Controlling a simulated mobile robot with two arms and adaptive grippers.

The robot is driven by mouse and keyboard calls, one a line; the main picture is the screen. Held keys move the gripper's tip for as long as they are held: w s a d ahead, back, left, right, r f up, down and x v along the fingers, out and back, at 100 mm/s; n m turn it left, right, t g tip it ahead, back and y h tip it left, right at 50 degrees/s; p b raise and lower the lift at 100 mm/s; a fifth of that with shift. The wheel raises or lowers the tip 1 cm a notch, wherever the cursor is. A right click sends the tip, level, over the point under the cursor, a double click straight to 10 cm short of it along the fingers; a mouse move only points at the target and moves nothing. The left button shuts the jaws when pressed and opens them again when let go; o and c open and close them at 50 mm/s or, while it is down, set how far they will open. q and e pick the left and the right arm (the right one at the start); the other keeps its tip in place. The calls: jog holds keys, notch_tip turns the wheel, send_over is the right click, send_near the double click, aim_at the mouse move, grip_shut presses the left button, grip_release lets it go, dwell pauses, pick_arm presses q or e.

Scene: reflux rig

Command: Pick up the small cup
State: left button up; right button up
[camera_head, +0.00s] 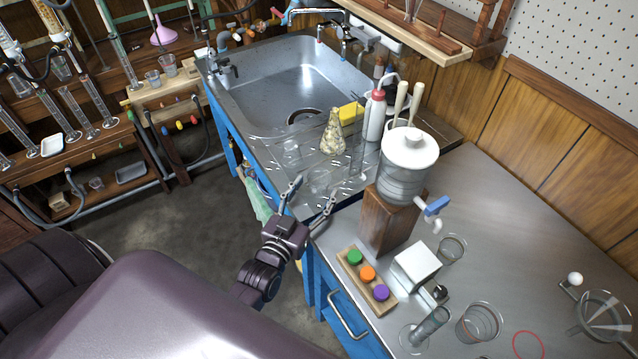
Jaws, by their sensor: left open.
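My left gripper (314,192) is open, with its fingers spread at the front edge of the sink's drainboard. A small clear glass cup (320,181) stands on the drainboard just beyond the fingertips; in this view it appears near the gap between them. I cannot tell whether they touch it. Another clear glass vessel (291,154) stands farther back, towards the basin. A short glass beaker (452,249) stands on the steel counter at the right. Which of these is the task's small cup is not certain. My right gripper is not in view.
A speckled cone-shaped flask (333,134), a yellow sponge (351,113) and a red-capped wash bottle (376,115) stand behind the cup. A wooden block (388,222) bearing a white-lidded dispenser (408,165) is to the right. The metal sink (285,75) lies behind.

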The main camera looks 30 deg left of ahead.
aim_at(314, 190)
pick_arm(q)
jog(key=w, duration=0.3)
jog(key=shift+w+a+f, duration=0.1)
jog(key=shift+a+f, duration=0.05)
jog(key=c, duration=0.8)
jog(key=shift+c, duration=0.2)
